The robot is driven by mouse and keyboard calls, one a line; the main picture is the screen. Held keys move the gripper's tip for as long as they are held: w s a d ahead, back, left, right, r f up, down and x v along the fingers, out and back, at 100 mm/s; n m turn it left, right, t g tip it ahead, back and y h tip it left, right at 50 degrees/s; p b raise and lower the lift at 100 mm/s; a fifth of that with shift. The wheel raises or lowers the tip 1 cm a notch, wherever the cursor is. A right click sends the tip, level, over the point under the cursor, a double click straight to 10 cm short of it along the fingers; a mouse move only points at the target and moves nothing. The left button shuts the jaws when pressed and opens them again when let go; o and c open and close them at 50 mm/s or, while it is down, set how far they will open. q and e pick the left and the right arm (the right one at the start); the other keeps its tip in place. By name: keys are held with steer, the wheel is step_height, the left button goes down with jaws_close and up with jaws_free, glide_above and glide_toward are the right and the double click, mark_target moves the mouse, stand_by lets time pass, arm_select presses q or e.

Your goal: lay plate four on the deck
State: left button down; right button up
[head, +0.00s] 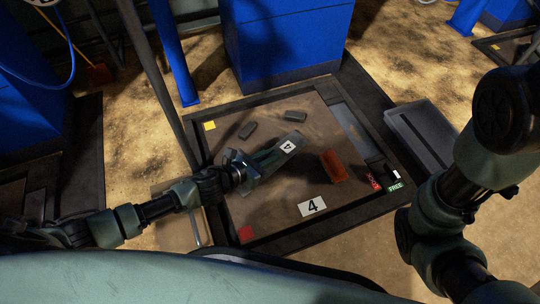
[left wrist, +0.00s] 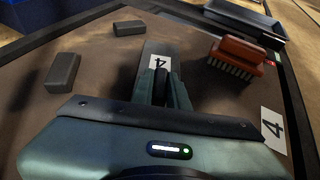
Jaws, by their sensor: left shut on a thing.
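My left gripper (head: 262,166) is over the middle of the brown deck (head: 245,205), shut on a narrow grey plate marked 4 (head: 294,138). The plate also shows in the left wrist view (left wrist: 158,48), reaching away from the fingers (left wrist: 163,88), which hide its near end. I cannot tell whether it touches the deck or hangs just above it.
An orange brush (head: 333,166) lies right of the plate. Two dark grey blocks (head: 248,130) (head: 295,116) lie toward the back. A yellow square (head: 210,126), a red square (head: 246,233) and a green FREE label (head: 395,187) mark corners. A grey tray (head: 425,130) stands outside, right.

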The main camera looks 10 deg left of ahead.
arm_select(q)
steer(key=shift+f+b, duration=0.5)
steer(key=shift+f, duration=0.05)
steer(key=c, duration=1.3)
jaws_free()
steer(key=p+v, duration=0.4)
steer(key=v, duration=0.2)
steer(key=shift+s+a+r, duration=0.2)
steer(key=shift+s+r, duration=0.05)
steer(key=shift+s, duration=0.05)
steer(key=shift+s+a+r, duration=0.1)
steer(key=shift+s+a, duration=0.2)
steer(key=shift+s, duration=0.1)
